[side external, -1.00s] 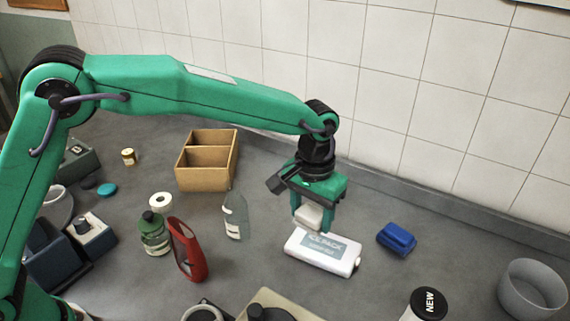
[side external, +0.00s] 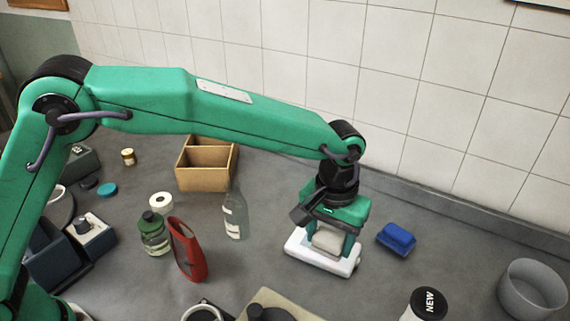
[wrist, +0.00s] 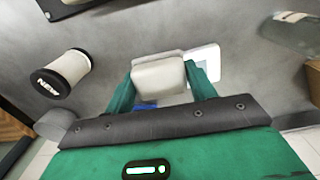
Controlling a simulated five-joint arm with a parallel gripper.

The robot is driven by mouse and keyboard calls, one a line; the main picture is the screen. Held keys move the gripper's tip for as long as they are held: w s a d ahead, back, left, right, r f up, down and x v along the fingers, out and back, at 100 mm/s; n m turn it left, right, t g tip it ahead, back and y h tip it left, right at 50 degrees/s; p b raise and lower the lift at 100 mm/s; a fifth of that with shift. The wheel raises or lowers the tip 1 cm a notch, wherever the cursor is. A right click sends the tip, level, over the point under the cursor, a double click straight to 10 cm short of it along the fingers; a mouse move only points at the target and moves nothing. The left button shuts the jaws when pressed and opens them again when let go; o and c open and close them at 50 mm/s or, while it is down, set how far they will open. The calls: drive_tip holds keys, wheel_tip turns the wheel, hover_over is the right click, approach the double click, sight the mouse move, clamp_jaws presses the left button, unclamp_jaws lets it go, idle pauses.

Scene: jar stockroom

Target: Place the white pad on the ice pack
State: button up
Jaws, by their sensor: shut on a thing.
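The white pad (side external: 328,239) is a small pale block between the fingers of my gripper (side external: 333,243), which is shut on it. The white ice pack (side external: 300,252) lies flat on the counter directly below, its label hidden behind the pad and fingers. In the side view the pad is over the ice pack, low and near its top; I cannot tell whether they touch. In the wrist view the pad (wrist: 158,76) fills the space between the green fingers of my gripper (wrist: 160,82), with part of the ice pack (wrist: 205,60) showing behind it.
A blue block (side external: 396,239) lies right of the ice pack. A clear bottle (side external: 235,215) and a red upright object (side external: 187,250) stand to the left. A jar lidded "NEW" (side external: 428,302) and a grey bowl (side external: 532,289) are at front right. A cardboard box (side external: 205,165) stands behind.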

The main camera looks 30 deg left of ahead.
drive_tip(key=w+a+f, duration=0.1)
drive_tip(key=w, duration=0.1)
drive_tip(key=w+a+f, duration=0.1)
drive_tip(key=w+f, duration=0.1)
drive_tip(key=w, duration=0.1)
drive_tip(key=w+a+f, duration=0.2)
drive_tip(key=shift+w+f, duration=0.15)
drive_tip(key=shift+w, duration=0.25)
drive_tip(key=shift+f, duration=2)
drive_tip(key=shift+f, duration=0.15)
drive_tip(key=o, duration=1)
drive_tip(key=shift+c, duration=0.2)
wheel_tip(320, 180, up, 12)
drive_tip(key=shift+r, duration=0.2)
